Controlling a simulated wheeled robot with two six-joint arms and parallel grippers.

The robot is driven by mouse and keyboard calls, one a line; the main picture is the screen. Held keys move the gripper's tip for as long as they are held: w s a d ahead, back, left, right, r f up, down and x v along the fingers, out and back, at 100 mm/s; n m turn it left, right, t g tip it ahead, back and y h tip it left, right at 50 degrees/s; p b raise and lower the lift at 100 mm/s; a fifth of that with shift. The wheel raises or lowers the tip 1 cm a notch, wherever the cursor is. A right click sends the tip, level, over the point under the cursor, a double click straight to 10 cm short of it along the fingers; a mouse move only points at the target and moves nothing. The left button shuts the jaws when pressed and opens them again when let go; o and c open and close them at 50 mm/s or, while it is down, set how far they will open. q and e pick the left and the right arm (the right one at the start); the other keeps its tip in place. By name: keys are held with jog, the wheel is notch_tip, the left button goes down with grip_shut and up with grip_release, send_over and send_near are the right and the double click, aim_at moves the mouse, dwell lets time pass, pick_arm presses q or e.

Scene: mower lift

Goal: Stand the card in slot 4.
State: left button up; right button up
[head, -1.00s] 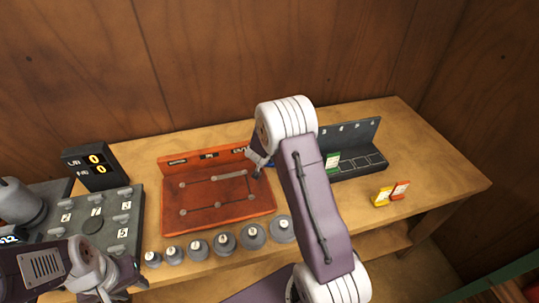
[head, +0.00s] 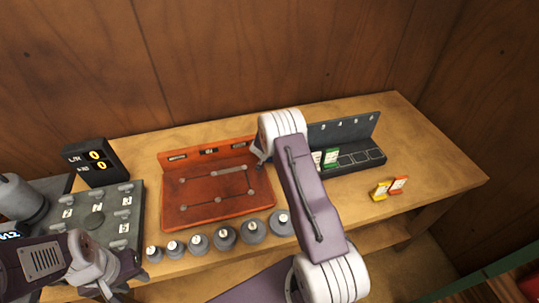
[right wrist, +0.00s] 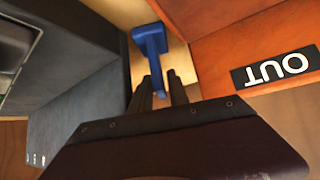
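The dark slot rack (head: 345,130) stands at the table's back right, with small pale marks along its back wall. A green-and-white card (head: 331,157) stands in it, with another partly hidden by my right arm.
The orange board (head: 215,190), labelled OUT in the wrist view, stands left of the rack. Several grey weights (head: 224,236) line its front. A grey numbered panel (head: 95,215) and a display (head: 90,160) reading zeros are at left. The table's right end is mostly clear.

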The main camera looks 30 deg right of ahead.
jog(key=shift+s, duration=0.1)
grip_shut()
dwell(1.2)
